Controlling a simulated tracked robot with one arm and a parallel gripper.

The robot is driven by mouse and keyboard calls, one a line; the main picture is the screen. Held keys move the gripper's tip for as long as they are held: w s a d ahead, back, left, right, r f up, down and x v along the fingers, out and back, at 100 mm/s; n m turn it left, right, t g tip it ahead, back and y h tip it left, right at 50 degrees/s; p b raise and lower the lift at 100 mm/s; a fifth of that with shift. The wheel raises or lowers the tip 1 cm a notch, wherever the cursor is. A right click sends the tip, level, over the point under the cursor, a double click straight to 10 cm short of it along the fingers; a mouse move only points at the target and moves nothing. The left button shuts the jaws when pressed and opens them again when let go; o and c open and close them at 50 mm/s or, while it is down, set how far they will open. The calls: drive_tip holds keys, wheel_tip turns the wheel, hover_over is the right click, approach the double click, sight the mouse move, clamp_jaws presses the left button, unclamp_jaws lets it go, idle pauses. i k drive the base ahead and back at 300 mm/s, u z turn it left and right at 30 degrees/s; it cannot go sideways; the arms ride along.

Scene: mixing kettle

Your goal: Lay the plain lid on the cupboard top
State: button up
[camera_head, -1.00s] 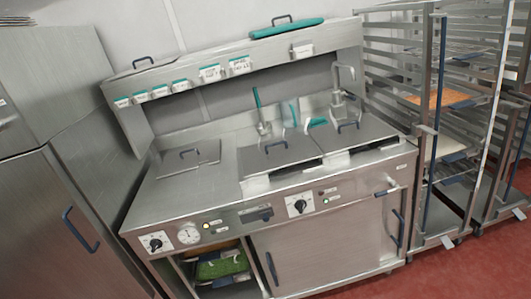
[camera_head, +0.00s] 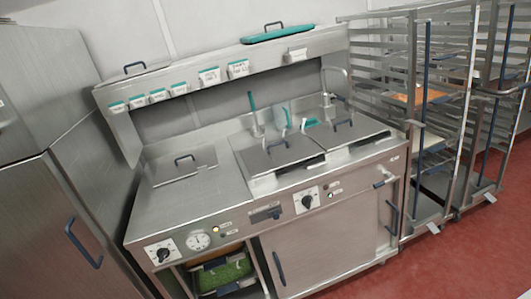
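My gripper is not in view. Several steel lids with dark handles show, and I cannot tell which is the plain lid. One steel lid (camera_head: 133,76) lies at the left end of the high shelf, seen nearly edge-on. A teal lid (camera_head: 277,35) lies further right on that shelf. A flat steel lid (camera_head: 186,167) lies on the left of the worktop (camera_head: 190,206). Two more steel lids (camera_head: 281,153) (camera_head: 345,133) cover wells at the right. A tall steel cupboard (camera_head: 45,200) stands at the left; its top is barely visible.
Small labelled cards (camera_head: 209,76) hang along the shelf front. Teal-handled tools (camera_head: 254,112) stand behind the wells. Knobs (camera_head: 307,201) and a dial (camera_head: 198,241) are on the front panel. Tray racks (camera_head: 423,120) stand at the right. Red floor (camera_head: 480,240) is clear at lower right.

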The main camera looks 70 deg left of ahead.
sight(195, 195)
drive_tip(key=u, duration=1.7)
drive_tip(key=i, duration=0.95)
drive_tip(key=u, duration=0.15)
drive_tip(key=k, duration=0.45)
drive_tip(key=z, duration=0.65)
drive_tip(key=i, duration=2)
drive_tip(key=u, duration=0.35)
